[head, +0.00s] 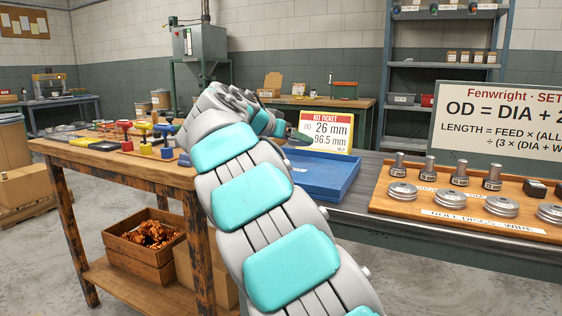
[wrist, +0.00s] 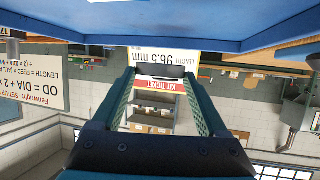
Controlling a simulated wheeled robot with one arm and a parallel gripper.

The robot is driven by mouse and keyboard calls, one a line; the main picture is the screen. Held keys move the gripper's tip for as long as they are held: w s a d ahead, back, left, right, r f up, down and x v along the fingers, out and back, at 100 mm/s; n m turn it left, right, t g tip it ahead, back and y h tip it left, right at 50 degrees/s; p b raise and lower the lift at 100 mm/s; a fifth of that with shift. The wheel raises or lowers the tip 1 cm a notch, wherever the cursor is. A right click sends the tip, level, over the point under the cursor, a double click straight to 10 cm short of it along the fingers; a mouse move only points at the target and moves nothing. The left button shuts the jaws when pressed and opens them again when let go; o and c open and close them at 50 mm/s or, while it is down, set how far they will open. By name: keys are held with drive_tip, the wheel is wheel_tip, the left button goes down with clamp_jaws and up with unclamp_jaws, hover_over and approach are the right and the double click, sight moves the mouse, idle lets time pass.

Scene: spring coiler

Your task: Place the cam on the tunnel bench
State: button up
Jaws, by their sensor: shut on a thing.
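My gripper (wrist: 160,74) is shut on a small dark piece (wrist: 161,71), which shows edge-on between its fingertips in the wrist view. Its shape is mostly hidden, so I cannot tell for certain that it is the cam. In the head view my gripper (head: 284,130) is small and partly behind my arm, near the blue tray (head: 322,188). The tray's blue edge also spans the top of the upside-down wrist view (wrist: 200,40). Wooden benches stand at left (head: 150,170) and at the back (head: 352,102); no label shows which is the tunnel bench.
A kit ticket (head: 325,130) stands behind the tray. At right, a wooden board (head: 462,222) holds rollers and discs before a large sign (head: 500,120). The left bench holds several coloured tools (head: 140,130). A crate (head: 150,243) sits on its lower shelf.

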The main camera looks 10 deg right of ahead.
drive_tip(key=s+a, duration=0.4)
drive_tip(key=s, duration=0.1)
drive_tip(key=shift+s+a+f, duration=0.1)
drive_tip(key=shift+a+f, duration=0.15)
drive_tip(key=shift+f, duration=0.05)
drive_tip(key=shift+s+f, duration=0.15)
drive_tip(key=shift+f, duration=1.6)
drive_tip(key=shift+f, duration=0.15)
drive_tip(key=o, duration=1.5)
